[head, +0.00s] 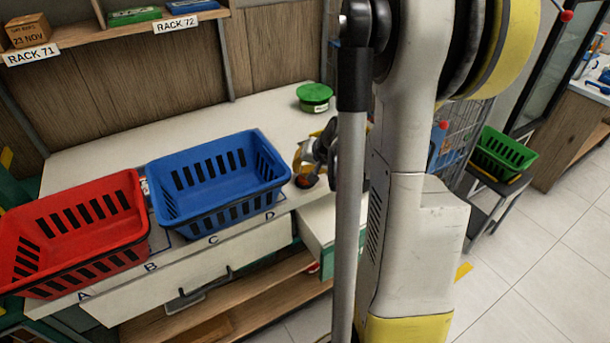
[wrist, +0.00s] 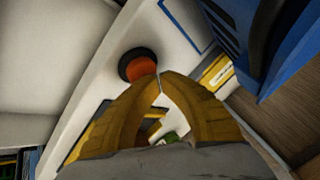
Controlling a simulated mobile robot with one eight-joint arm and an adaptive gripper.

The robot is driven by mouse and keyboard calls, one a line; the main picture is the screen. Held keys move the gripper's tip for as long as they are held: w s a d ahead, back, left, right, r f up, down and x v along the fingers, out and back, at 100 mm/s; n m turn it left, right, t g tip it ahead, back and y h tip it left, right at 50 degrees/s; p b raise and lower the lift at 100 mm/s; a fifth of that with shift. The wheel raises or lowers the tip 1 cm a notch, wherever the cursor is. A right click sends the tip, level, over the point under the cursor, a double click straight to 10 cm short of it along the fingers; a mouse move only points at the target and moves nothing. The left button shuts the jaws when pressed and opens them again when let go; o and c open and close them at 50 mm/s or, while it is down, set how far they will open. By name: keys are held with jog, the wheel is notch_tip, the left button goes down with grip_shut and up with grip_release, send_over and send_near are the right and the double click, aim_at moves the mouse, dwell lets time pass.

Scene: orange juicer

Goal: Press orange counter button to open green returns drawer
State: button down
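The orange button (head: 307,181), in a dark round housing, is on the counter (head: 110,147) near its front edge, right of the blue crate. In the wrist view the orange button (wrist: 138,66) is just left of my fingertips, partly covered by the left finger. My gripper (head: 302,170) has yellow fingers and is low over the button. In the wrist view my gripper (wrist: 161,76) is shut with its tips together and nothing between them. Contact with the button cannot be told. A pale drawer-like part (head: 318,228) with green on it juts out below the counter, partly hidden by my arm.
A blue crate (head: 222,203) and a red crate (head: 75,262) stand on the counter to the left. A round green container (head: 314,92) stands behind the gripper. A green basket (head: 505,150) is on a stand at right. Tiled floor at right is clear.

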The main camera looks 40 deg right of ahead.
jog(key=shift+r+p, duration=0.3)
jog(key=shift+r, duration=0.4)
notch_tip(320, 180, up, 5)
jog(key=p, duration=0.4)
dwell(0.8)
